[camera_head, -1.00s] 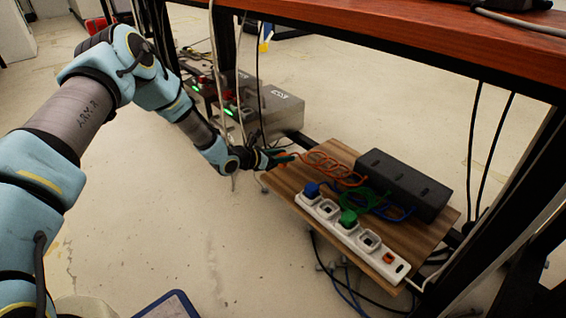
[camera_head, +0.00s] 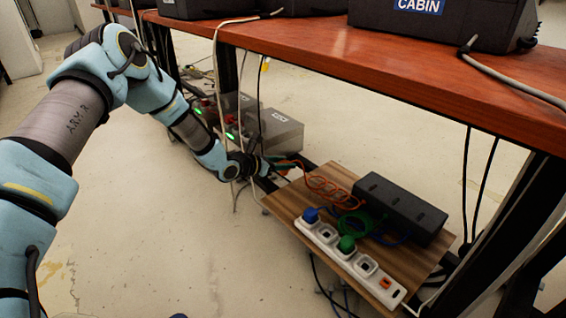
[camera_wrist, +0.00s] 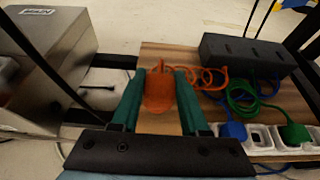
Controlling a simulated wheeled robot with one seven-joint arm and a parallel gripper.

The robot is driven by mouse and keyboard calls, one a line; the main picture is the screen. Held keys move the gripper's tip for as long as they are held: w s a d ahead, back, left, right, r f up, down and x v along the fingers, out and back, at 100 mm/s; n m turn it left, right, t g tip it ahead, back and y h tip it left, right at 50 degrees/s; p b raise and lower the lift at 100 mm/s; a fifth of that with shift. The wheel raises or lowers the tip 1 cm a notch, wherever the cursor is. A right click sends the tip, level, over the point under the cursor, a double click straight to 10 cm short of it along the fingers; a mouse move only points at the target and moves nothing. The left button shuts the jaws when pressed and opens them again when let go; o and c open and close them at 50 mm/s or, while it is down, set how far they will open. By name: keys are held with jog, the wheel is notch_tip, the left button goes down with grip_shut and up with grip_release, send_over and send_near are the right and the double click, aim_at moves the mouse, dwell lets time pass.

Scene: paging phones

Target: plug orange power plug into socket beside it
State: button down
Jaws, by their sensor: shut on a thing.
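My gripper (camera_wrist: 158,98) is shut on the orange power plug (camera_wrist: 159,90) in the wrist view, with a green finger on each side of it. In the head view my gripper (camera_head: 277,166) is at the left end of the wooden board (camera_head: 400,259), left of the power strip. The orange coiled cord (camera_head: 330,189) runs from the plug toward the black box. The white power strip (camera_head: 331,244) lies along the board's front edge, with the blue plug (camera_head: 311,214) and the green plug (camera_head: 346,244) seated in it. Open sockets show beside them. The plug's prongs are hidden.
A black box (camera_head: 400,207) sits at the back of the board, with coiled green and blue cords before it. Grey metal boxes (camera_head: 270,137) stand on the left. The red-brown tabletop (camera_head: 350,58) overhangs the board, and cables hang around it.

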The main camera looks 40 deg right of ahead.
jog(key=s+a+p, duration=0.1)
jog(key=s+p, duration=0.3)
jog(key=s, duration=0.7)
jog(key=shift+s+a, duration=0.2)
jog(key=s+a+p, duration=0.1)
jog(key=s+p, duration=0.4)
jog(key=s, duration=0.5)
jog(key=shift+s+a, duration=0.15)
jog(key=shift+s, duration=0.1)
jog(key=shift+f, duration=0.15)
jog(key=shift+f+b, duration=2.25)
jog(key=shift+f, duration=1.95)
jog(key=shift+f, duration=0.35)
jog(key=shift+c, duration=1.7)
grip_release()
